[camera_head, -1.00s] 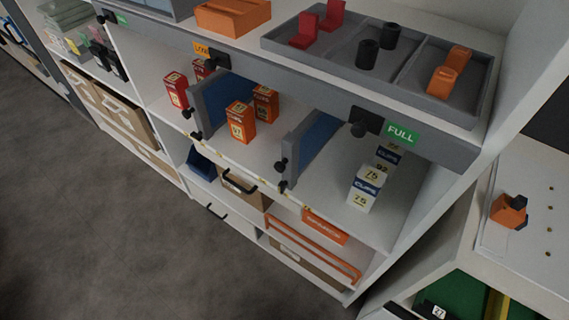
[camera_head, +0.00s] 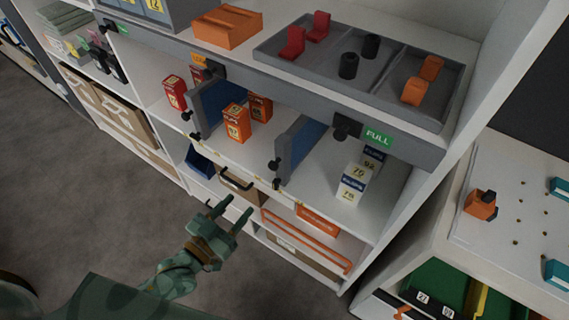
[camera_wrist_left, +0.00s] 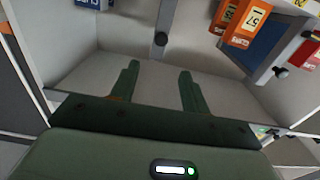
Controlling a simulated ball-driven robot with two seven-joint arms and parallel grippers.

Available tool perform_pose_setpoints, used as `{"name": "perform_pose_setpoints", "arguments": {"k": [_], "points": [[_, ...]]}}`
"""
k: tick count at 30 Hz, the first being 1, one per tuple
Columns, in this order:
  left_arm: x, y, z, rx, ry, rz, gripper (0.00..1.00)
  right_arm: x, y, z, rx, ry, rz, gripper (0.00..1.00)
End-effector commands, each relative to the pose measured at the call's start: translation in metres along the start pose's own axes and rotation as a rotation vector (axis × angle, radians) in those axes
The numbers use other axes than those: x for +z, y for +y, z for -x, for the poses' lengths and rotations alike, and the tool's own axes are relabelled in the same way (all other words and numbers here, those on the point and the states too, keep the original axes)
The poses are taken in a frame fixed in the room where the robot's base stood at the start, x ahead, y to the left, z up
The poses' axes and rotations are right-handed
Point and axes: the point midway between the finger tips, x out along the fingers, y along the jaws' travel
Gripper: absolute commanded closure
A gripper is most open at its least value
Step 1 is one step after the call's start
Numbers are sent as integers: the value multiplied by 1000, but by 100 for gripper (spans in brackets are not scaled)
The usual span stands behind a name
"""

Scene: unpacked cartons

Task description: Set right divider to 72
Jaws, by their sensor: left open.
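The right divider (camera_head: 303,143) is a blue panel with a grey edge and black knobs, standing on the shelf between the orange boxes (camera_head: 236,124) and a white-blue clips box (camera_head: 354,184). My left gripper (camera_head: 234,207) is open and empty, below and in front of the divider's lower knob, apart from it. The shelf-edge scale (camera_head: 230,160) has small yellow marks, too small to read. My right gripper is out of view.
The left divider (camera_head: 210,105) stands between red boxes (camera_head: 174,93) and the orange boxes. Above hangs a grey rail with a green FULL label (camera_head: 379,138). Below are a bin with a black handle (camera_head: 236,182) and orange bars (camera_head: 305,241). A white pegboard table (camera_head: 520,230) is at right.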

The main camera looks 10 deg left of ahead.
Motion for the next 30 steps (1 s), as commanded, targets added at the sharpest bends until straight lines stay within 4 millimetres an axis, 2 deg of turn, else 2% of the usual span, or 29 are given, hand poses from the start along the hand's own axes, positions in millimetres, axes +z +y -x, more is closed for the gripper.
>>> {"name": "perform_pose_setpoints", "arguments": {"k": [5,15,19,24,30], "points": [[0,0,-23,-2,7,-7,54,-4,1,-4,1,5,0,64],[3,-1,-108,-2,3,-8,54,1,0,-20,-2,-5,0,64],[2,-1,-135,-2,2,-7,54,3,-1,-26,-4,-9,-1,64],[2,-1,-155,-2,1,-8,54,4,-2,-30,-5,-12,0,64],[1,-1,-161,-2,0,-8,54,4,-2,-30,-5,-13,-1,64]]}}
